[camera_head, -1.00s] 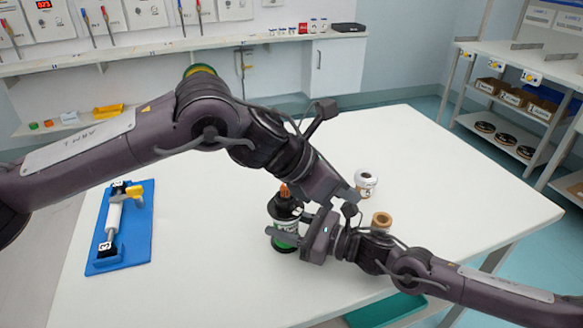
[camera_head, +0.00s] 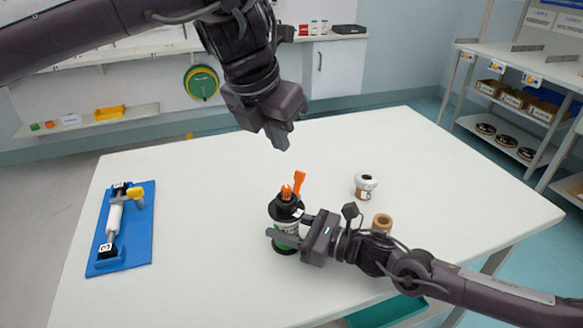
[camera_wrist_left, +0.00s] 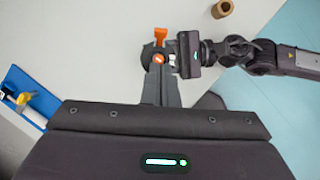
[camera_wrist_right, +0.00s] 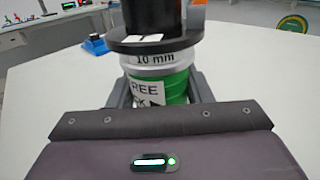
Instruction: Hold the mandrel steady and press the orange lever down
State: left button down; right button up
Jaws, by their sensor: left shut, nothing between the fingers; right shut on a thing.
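The mandrel (camera_head: 287,228) stands upright on the white table, with a black top and a green and silver body. Its label reads "10 mm" in the right wrist view (camera_wrist_right: 160,75). The orange lever (camera_head: 299,181) sticks up at its top; it also shows in the left wrist view (camera_wrist_left: 161,38). My right gripper (camera_head: 283,241) is shut around the mandrel's body from the right. My left gripper (camera_head: 279,138) is shut and empty, raised above and behind the mandrel, fingers pointing down and apart from the lever. In the left wrist view its fingertips (camera_wrist_left: 160,72) overlap the mandrel's top.
A white jar (camera_head: 365,186) and a brown cardboard ring (camera_head: 382,222) stand right of the mandrel. A blue board (camera_head: 139,240) with a white roller lies at the left.

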aim_at(299, 175)
pick_arm(q)
jog(key=x, duration=1)
jog(key=shift+w+d, duration=0.3)
jog(key=shift+w, duration=0.15)
dwell(0.4)
jog(key=shift+w+d+f, duration=0.15)
jog(key=shift+w+d, duration=0.4)
jog(key=shift+w, duration=0.2)
jog(key=shift+w+d+f, duration=0.6)
jog(key=shift+w+f, duration=0.25)
jog(key=shift+w+d+f, duration=0.6)
jog(key=shift+w+f, duration=0.2)
jog(key=shift+w, duration=0.05)
dwell(0.5)
